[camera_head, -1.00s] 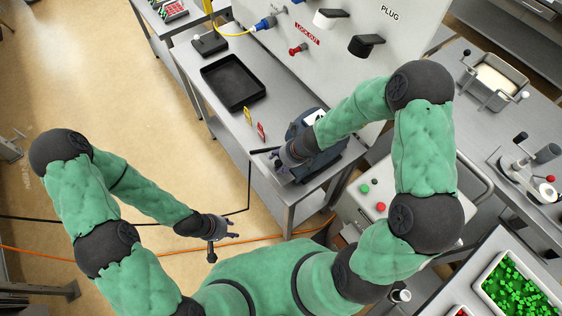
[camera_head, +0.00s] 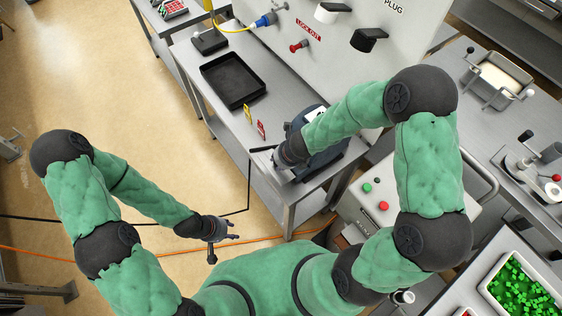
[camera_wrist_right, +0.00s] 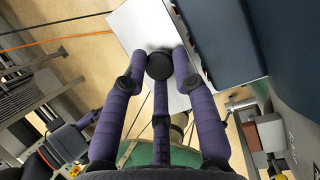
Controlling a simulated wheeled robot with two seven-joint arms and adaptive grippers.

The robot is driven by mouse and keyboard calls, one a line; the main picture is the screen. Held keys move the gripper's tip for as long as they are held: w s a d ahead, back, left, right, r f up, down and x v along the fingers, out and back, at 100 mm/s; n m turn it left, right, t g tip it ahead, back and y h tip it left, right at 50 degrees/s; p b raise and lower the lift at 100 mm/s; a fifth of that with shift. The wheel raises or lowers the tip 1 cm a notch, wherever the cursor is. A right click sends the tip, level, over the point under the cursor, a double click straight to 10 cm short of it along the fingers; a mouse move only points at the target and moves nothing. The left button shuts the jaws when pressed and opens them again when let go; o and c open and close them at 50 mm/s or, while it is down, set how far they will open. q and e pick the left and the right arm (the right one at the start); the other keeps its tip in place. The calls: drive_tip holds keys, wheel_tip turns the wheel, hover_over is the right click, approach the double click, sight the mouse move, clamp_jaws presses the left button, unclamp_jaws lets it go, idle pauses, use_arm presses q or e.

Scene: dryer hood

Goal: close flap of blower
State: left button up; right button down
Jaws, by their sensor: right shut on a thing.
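The dark blue blower (camera_head: 328,152) stands on the near end of the metal bench, partly hidden by my right forearm. My right gripper (camera_head: 270,157) is at its left side. In the right wrist view, the blower's blue body (camera_wrist_right: 268,45) fills the upper right. There, the purple fingers of my right gripper (camera_wrist_right: 160,58) are closed around a dark round knob (camera_wrist_right: 160,66). The flap's outline and angle cannot be made out. My left gripper (camera_head: 222,243) is open and empty, its fingers spread, left of the bench and away from the blower.
The bench (camera_head: 218,118) also carries a black tray (camera_head: 233,80) and small red and yellow tags (camera_head: 255,129). A panel with plugs and knobs (camera_head: 330,40) stands behind it. A button box (camera_head: 375,198) is to the right.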

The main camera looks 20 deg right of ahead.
sight(272, 171)
drive_tip(key=h+b, duration=0.1)
drive_tip(key=a+f+t+h+b, duration=0.1)
drive_tip(key=h+b, duration=0.1)
drive_tip(key=shift+s+a+f+n, duration=0.2)
drive_tip(key=shift+s+a+n, duration=0.05)
drive_tip(key=shift+a+n, duration=0.15)
drive_tip(key=h+b, duration=0.1)
drive_tip(key=f+t+h+b, duration=0.1)
drive_tip(key=h+b, duration=0.1)
drive_tip(key=shift+s+a+f+n, duration=0.2)
drive_tip(key=shift+a+f+n, duration=0.05)
drive_tip(key=shift+a+n, duration=0.15)
drive_tip(key=shift+a+f+t+h+b, duration=0.15)
drive_tip(key=shift+f+t+h+b, duration=0.3)
drive_tip(key=shift+t+h+b, duration=0.45)
drive_tip(key=f+n+t+h+b, duration=0.1)
drive_tip(key=h+b, duration=0.1)
drive_tip(key=b, duration=0.1)
drive_tip(key=f+t+h+b, duration=0.1)
drive_tip(key=h+b, duration=0.1)
drive_tip(key=b, duration=0.2)
drive_tip(key=f+n+t+h+b, duration=0.1)
drive_tip(key=f+h+b, duration=0.1)
drive_tip(key=b, duration=0.1)
drive_tip(key=shift+d+n+t+h+b, duration=0.25)
drive_tip(key=shift+n+t+h+b, duration=0.05)
drive_tip(key=shift+h, duration=0.1)
drive_tip(key=shift+w+d+f+n+t+h+b, duration=0.15)
drive_tip(key=shift+n+t+h+b, duration=0.3)
drive_tip(key=shift+b, duration=0.65)
